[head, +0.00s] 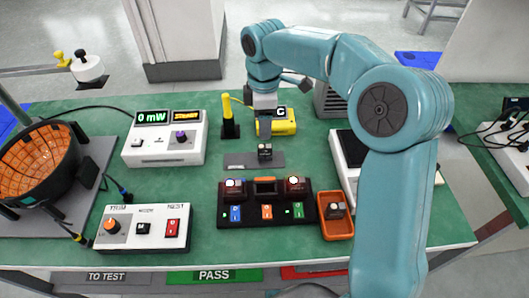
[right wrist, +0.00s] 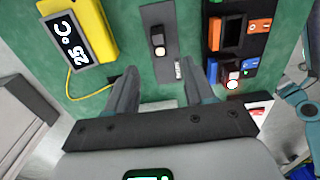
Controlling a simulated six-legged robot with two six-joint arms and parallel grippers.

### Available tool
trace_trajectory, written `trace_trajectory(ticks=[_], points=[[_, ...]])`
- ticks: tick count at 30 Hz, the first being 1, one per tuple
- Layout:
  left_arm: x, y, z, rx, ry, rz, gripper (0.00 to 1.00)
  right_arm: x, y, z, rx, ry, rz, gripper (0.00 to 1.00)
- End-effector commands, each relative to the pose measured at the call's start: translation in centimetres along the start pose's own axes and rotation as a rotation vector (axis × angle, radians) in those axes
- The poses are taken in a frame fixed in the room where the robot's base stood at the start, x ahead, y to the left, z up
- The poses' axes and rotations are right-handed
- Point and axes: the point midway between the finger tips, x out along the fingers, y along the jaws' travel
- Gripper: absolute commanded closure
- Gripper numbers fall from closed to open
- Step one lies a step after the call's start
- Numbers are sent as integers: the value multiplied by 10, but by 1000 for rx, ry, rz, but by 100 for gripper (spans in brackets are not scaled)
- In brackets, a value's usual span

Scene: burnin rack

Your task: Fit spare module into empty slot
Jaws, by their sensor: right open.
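A small dark module with a pale top (head: 265,151) sits on a grey plate (head: 240,160) behind the rack. It also shows in the right wrist view (right wrist: 158,42). The black rack (head: 251,216) holds modules at its left (head: 235,187) and right (head: 295,184). Between them is an orange-framed middle slot (head: 265,187) with no module visible. Another module (head: 336,209) lies in an orange tray (head: 337,230) right of the rack. My right gripper (head: 264,131) is open above and just behind the plate module; its two fingers (right wrist: 160,84) are apart with nothing between them. My left gripper is out of view.
A yellow meter (head: 288,126) stands close behind my right gripper, with a yellow-and-black tool (head: 229,122) to the left. Two white instruments (head: 165,145) (head: 143,228) and a black bowl (head: 38,165) are at the left. Green mat between them is clear.

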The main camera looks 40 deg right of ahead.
Motion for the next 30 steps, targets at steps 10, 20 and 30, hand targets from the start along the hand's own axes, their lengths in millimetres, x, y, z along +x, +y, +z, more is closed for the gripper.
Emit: trace_trajectory(ticks=[10,20,30], points=[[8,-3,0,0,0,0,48,44,1,1,0,-1,-1,47],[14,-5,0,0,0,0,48,91,6,1,1,0,-2,47],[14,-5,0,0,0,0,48,93,6,1,1,0,0,70]])
